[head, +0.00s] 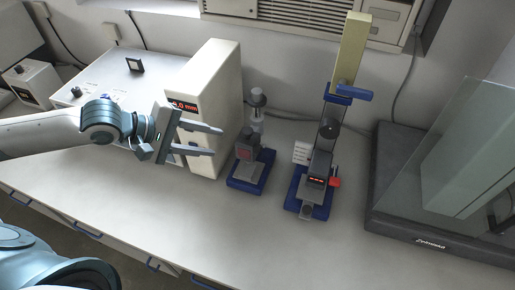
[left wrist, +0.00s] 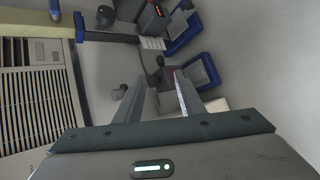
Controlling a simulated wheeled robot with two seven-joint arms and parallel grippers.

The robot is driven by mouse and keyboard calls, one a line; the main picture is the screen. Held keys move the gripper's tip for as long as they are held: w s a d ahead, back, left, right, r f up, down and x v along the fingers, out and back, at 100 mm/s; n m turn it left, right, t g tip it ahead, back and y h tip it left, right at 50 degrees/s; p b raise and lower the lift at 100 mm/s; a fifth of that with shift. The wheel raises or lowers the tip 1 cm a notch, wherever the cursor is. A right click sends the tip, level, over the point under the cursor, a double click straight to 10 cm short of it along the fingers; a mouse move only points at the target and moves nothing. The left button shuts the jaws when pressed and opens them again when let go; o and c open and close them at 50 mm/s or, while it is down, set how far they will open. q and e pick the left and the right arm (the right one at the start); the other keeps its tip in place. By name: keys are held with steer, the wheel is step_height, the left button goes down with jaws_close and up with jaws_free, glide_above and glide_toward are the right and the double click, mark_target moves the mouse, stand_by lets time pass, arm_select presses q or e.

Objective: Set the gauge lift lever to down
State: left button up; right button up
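Two gauge stands are on the bench. The small one has a grey dial post and a blue base (head: 243,185). The tall one has a beige column (head: 350,50), a blue arm (head: 349,92), a dark gauge body, a small red part (head: 335,182) and a blue base (head: 316,210). I cannot tell for sure which part is the lift lever. My left gripper (head: 216,141) is open and empty, left of the small stand. In the left wrist view the small stand's blue base (left wrist: 204,69) lies beyond the open fingertips. My right gripper is not in view.
A beige box with a red display (head: 213,95) stands behind and beside my left gripper. A dark-based glass-sided instrument (head: 420,235) is at the right. A white labelled card (head: 300,153) stands by the tall stand. The front of the bench is clear.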

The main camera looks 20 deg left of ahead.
mark_target(254, 148)
arm_select(q)
steer(key=p+x, duration=0.5)
steer(key=x, duration=1.1)
steer(key=shift+r, duration=0.1)
steer(key=shift+w+d+f, duration=0.2)
steer(key=shift+d+f, duration=0.05)
steer(key=shift+f, duration=0.15)
jaws_close()
